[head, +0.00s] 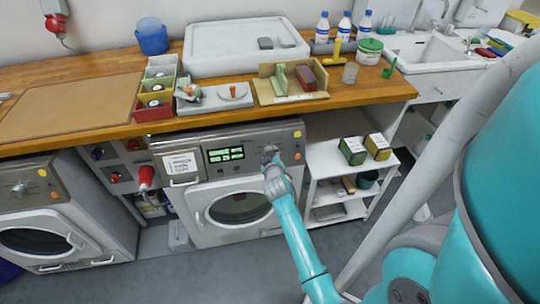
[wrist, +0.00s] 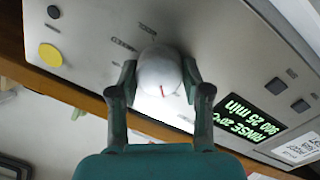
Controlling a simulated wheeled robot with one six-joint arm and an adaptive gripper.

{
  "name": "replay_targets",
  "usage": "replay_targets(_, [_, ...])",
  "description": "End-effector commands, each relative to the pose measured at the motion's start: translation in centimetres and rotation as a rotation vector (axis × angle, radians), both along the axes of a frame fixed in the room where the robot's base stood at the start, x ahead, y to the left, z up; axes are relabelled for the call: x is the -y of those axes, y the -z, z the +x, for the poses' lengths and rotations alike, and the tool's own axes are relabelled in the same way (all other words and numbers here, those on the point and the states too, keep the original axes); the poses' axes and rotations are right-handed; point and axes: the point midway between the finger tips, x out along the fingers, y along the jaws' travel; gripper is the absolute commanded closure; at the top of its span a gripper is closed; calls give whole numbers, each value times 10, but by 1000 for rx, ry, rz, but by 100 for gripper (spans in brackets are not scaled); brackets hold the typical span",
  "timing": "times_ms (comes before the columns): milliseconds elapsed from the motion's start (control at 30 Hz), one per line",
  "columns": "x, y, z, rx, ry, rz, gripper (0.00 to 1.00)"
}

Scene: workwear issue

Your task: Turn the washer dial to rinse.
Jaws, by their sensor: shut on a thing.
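The washer (head: 243,178) under the wooden counter has a grey control panel and a round door. Its dial (wrist: 158,72) is a pale round knob with a red mark, seen between my fingertips in the wrist view. My gripper (head: 270,158) is shut on the dial, one finger on each side, and hides most of it in the head view. The lit green display (wrist: 250,122) appears turned in the wrist view and reads RINSE, with 20, 900 and 23 min. The display also shows in the head view (head: 225,154), too small to read.
A second machine (head: 50,215) stands at the left. A white shelf (head: 335,185) with boxes stands right of the washer. The wooden counter (head: 110,65) above the panel holds trays, bins and bottles. A red plug (head: 146,177) hangs left of the washer.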

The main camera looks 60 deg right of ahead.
Motion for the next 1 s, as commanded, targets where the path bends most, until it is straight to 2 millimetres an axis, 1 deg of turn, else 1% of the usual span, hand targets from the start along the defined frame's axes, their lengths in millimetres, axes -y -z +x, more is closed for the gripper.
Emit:
replay_targets(500, [-1, 1, 0, -16, -8, -11, 87])
replay_targets(533, [-1, 1, 0, -16, -8, -11, 47])
replay_targets(567, [-1, 1, 0, -16, -8, -11, 40])
replay_targets(600, [-1, 1, 0, -16, -8, -11, 30])
replay_targets(633, [-1, 1, 0, -16, -7, -11, 26])
replay_targets(1000, [-3, -1, -2, -15, -7, -13, 26])
